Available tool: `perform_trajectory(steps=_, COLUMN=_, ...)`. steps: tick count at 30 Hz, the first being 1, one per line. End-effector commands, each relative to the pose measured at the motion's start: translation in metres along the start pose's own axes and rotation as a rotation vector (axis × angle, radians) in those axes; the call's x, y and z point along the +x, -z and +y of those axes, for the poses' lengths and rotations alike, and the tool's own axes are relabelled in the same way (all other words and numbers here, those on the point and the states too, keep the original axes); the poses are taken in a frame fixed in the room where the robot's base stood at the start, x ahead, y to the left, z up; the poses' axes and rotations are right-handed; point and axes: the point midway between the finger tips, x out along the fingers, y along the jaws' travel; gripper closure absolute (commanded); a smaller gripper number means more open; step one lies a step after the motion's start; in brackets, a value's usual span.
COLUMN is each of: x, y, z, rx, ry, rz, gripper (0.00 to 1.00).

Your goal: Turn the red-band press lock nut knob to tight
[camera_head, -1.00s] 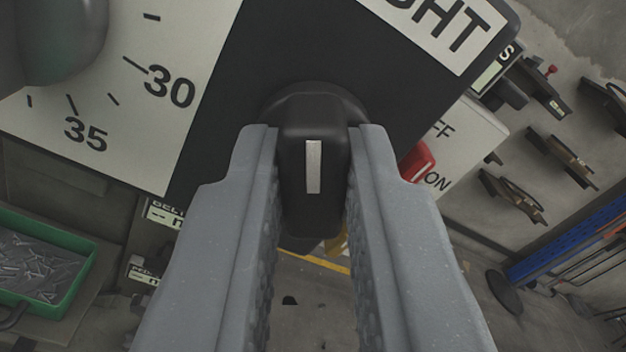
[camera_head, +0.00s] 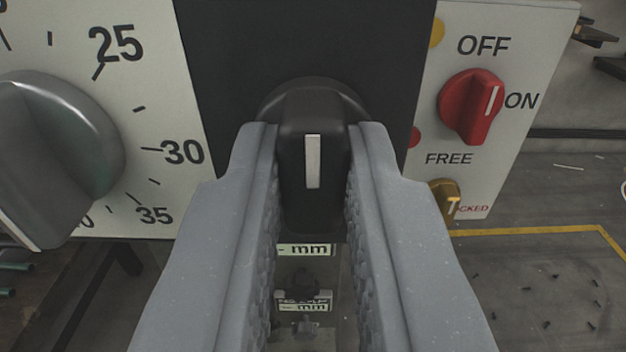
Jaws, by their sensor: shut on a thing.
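The black knob (camera_head: 313,160) with a white pointer line stands out from a dark panel (camera_head: 300,40) in the middle of the view. Its pointer is upright in the picture. My gripper (camera_head: 312,150) is shut on this knob, one grey finger at its left side and one at its right. The TIGHT label is out of view, and no red band shows, so I cannot read the knob's setting against its marks.
A large grey dial knob (camera_head: 65,150) with a numbered white scale (camera_head: 170,110) is close on the left. On the right, a pale panel (camera_head: 515,150) carries a red switch (camera_head: 472,107) pointing to ON and a brass knob (camera_head: 445,200) below it. Floor shows lower right.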

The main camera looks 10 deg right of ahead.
Motion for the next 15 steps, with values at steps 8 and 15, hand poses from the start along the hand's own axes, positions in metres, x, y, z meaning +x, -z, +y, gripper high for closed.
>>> perform_trajectory(steps=8, x=-0.0016, y=-0.005, z=-0.0018, rx=0.007, ry=0.002, rz=-0.011, gripper=1.0)
perform_trajectory(steps=15, x=-0.0013, y=-0.0038, z=-0.0013, rx=0.006, ry=0.002, rz=-0.008, gripper=0.64)
